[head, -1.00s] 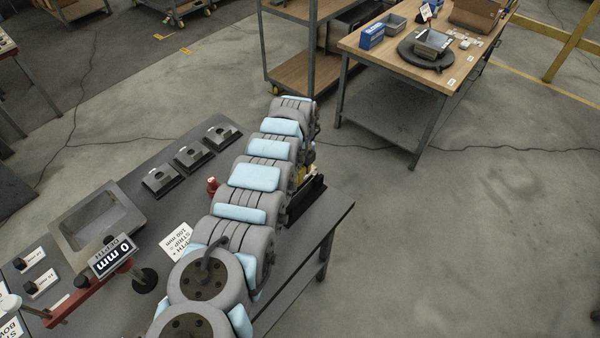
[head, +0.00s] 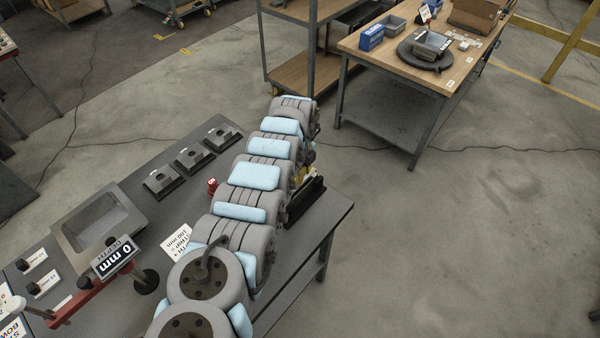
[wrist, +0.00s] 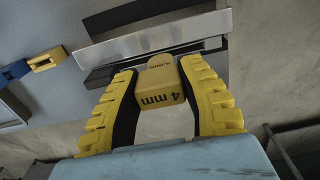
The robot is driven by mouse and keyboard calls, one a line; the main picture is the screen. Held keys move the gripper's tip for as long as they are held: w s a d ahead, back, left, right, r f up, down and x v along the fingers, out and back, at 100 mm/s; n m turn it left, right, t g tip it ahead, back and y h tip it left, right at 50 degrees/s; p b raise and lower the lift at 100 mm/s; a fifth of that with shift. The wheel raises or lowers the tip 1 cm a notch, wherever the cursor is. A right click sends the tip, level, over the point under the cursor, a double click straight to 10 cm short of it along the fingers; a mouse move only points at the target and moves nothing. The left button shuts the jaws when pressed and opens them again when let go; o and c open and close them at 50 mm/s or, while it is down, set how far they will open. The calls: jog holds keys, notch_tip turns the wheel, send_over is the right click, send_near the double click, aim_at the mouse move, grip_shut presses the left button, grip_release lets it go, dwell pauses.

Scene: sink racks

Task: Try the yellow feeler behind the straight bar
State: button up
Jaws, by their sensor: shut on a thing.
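My gripper (wrist: 165,98) is shut on the yellow feeler (wrist: 160,83), a block marked "4 mm", held between its ribbed yellow fingers in the wrist view. The straight bar (wrist: 150,42) is a pale metal strip standing just past the feeler's far end, with black edging along it. I cannot tell whether the feeler's tip touches the bar or enters a gap there.
Another yellow block (wrist: 47,60) beside a blue one (wrist: 14,73) lies left of the gripper. In the head view, the bench holds a grey tray (head: 98,220), several black blocks (head: 163,181) and a "0 mm" depth display (head: 114,257). The bench edge and open floor lie at right.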

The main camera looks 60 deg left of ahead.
jog(key=shift+r+p, duration=1.9)
jog(key=shift+r, duration=0.25)
